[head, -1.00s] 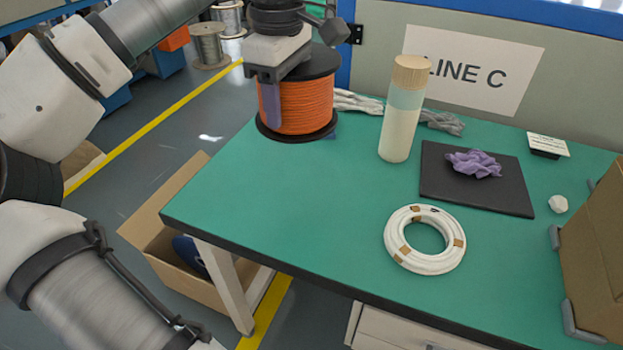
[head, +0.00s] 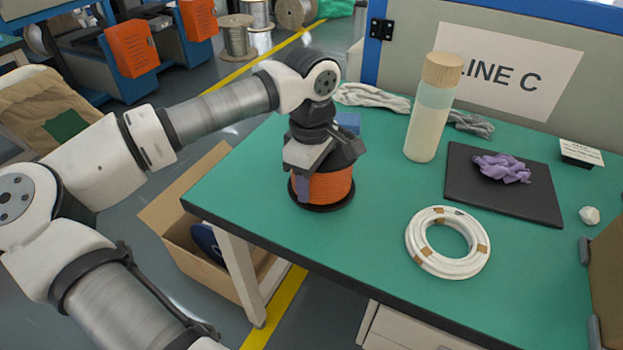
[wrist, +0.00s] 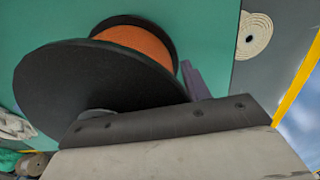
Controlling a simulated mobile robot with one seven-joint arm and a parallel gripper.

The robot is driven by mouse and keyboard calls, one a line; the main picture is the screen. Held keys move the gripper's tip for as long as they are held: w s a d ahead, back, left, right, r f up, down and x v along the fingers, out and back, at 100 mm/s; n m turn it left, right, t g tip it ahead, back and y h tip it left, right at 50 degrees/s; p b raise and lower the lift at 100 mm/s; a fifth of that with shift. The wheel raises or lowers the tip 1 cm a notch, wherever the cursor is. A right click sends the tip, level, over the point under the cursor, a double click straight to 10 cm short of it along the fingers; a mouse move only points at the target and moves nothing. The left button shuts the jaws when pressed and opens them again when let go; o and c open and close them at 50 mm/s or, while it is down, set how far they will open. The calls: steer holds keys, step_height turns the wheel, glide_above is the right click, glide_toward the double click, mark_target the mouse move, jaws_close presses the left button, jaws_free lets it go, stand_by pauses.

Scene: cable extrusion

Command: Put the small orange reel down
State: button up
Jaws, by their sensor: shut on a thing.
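The small orange reel (head: 335,187) has orange cable between black flanges and stands upright at the left part of the green table (head: 270,235). My gripper (head: 316,170) is shut on it from above, with a purple-grey finger at its side. The gripper and upper flange hide the reel's top in the head view. The lower flange is at or just above the table; I cannot tell whether it touches. In the wrist view, the reel (wrist: 95,85) shows a large black flange and some orange cable against the green top.
A white cable coil (head: 447,242), a bottle with a wooden cap (head: 433,110) and a black mat (head: 530,205) with a purple cloth (head: 502,168) lie to the right. Green surface is free in front and right.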

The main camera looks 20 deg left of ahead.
steer(key=shift+f, duration=0.3)
steer(key=o, duration=1.2)
step_height(320, 180, up, 12)
steer(key=shift+r, duration=0.1)
steer(key=shift+d, duration=0.1)
